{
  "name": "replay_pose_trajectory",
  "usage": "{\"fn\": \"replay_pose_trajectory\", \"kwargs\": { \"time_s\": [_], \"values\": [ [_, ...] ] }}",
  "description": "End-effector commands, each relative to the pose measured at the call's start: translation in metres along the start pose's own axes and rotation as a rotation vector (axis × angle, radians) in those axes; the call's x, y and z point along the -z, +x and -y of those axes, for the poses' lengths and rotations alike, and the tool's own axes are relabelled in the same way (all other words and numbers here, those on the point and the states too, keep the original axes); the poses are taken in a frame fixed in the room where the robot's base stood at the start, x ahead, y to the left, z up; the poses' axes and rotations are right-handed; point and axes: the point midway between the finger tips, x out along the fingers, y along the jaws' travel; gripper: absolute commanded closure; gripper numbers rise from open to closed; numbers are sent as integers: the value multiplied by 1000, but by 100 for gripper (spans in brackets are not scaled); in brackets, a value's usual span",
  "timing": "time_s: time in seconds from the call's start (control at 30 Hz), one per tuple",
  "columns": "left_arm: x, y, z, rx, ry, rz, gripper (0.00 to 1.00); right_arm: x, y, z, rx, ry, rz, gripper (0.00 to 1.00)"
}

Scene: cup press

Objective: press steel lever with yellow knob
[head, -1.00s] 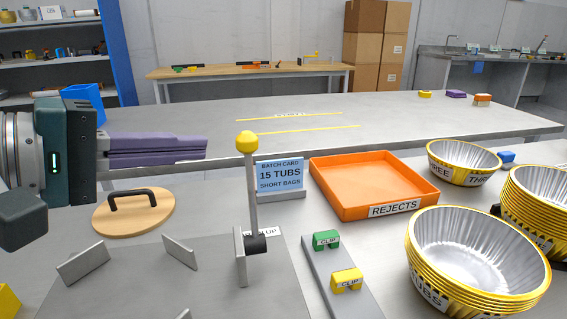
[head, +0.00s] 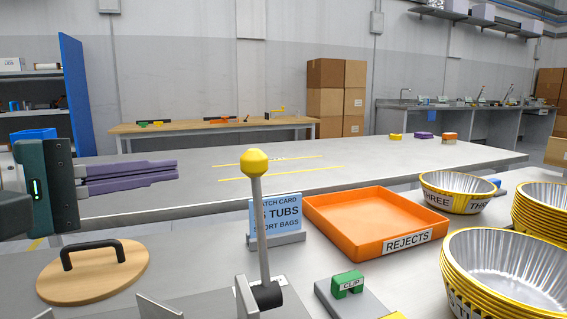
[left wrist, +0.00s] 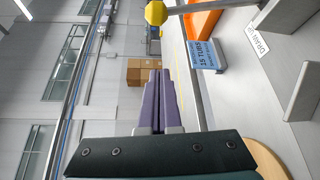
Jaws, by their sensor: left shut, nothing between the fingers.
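The steel lever (head: 262,225) stands nearly upright on a dark pivot (head: 266,296), with the yellow knob (head: 256,163) on its top. My left gripper (head: 176,170) comes in from the left with its purple fingers shut and empty. In the head view its tips lie left of the knob at about the same picture height, with a gap between. In the left wrist view the shut fingers (left wrist: 158,100) point up the picture, and the yellow knob (left wrist: 156,13) shows just beyond their tips at the top. My right gripper is not in view.
A wooden lid (head: 95,272) with a black handle lies below my left gripper. A blue batch card (head: 283,216) stands behind the lever. An orange rejects tray (head: 375,228), foil tubs (head: 505,268) and a green clip (head: 347,283) are to the right.

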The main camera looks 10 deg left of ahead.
Motion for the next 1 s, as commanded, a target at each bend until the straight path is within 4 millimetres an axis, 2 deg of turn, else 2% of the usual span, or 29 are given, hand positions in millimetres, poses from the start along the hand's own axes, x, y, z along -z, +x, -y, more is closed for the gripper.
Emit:
{"fn": "replay_pose_trajectory", "kwargs": {
  "time_s": [0.5,0.6,0.8,1.0],
  "values": [
    [-1,90,0,-2,0,2,100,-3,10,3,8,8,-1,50],
    [-14,86,-2,2,0,4,100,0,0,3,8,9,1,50],
    [-33,79,-1,1,0,3,100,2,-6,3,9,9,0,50],
    [-38,77,0,1,1,0,100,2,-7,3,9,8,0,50]
  ]
}}
